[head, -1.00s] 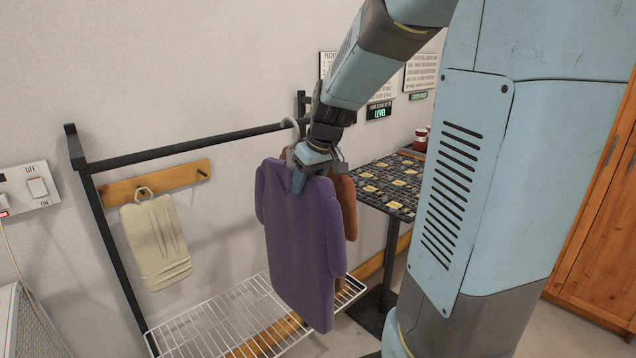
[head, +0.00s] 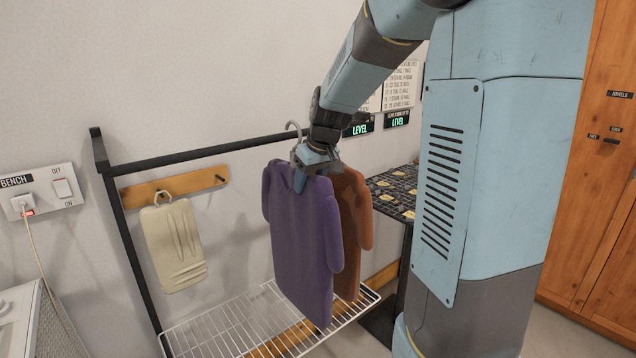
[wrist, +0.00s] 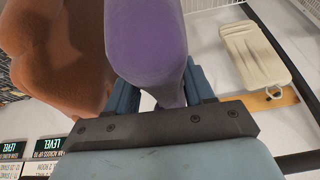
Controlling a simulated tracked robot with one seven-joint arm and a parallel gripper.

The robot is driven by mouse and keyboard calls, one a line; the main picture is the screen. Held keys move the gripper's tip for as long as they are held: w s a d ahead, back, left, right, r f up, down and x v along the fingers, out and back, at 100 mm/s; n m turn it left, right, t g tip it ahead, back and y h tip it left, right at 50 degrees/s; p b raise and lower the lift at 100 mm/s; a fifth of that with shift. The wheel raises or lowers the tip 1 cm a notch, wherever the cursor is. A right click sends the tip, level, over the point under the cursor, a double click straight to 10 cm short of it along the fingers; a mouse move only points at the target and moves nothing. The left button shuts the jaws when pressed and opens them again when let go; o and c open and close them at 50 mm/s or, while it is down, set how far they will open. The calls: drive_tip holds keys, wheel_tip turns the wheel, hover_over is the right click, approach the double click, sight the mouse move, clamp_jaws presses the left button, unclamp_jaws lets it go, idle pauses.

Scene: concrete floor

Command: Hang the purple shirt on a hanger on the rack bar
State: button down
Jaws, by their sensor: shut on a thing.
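The purple shirt (head: 300,240) hangs upright below my gripper (head: 312,168) in the head view. My gripper is shut on it near its top, and the purple shirt also shows between the fingers in the wrist view (wrist: 147,45). A pale hook (head: 294,128) rises just behind my gripper, close to the bar; I cannot tell whether it rests on the bar or which shirt it belongs to. The black rack bar (head: 200,155) runs behind the gripper, which hides part of it.
A brown-orange shirt (head: 352,225) hangs close beside the purple one on the right. A white wire shelf (head: 225,325) lies below. The bar's left stretch is bare.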

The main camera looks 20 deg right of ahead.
drive_tip(key=shift+w+a+f, duration=0.3)
drive_tip(key=shift+w+f, duration=0.3)
drive_tip(key=shift+w, duration=0.3)
drive_tip(key=shift+w+a+f, duration=0.3)
drive_tip(key=shift+w+f, duration=0.3)
drive_tip(key=shift+w, duration=0.25)
drive_tip(key=shift+s+f, duration=0.1)
drive_tip(key=shift+c, duration=1.7)
unclamp_jaws()
drive_tip(key=v, duration=1.3)
drive_tip(key=shift+s+d+r, duration=0.1)
drive_tip(key=shift+r, duration=0.3)
drive_tip(key=s+a+f+m, duration=0.1)
drive_tip(key=s+f, duration=0.1)
drive_tip(key=s, duration=1.1)
drive_tip(key=s+a+f+m+t+h, duration=0.1)
drive_tip(key=s+f+m, duration=0.1)
drive_tip(key=s, duration=1.1)
drive_tip(key=shift+s+a, duration=0.25)
drive_tip(key=shift+a, duration=0.1)
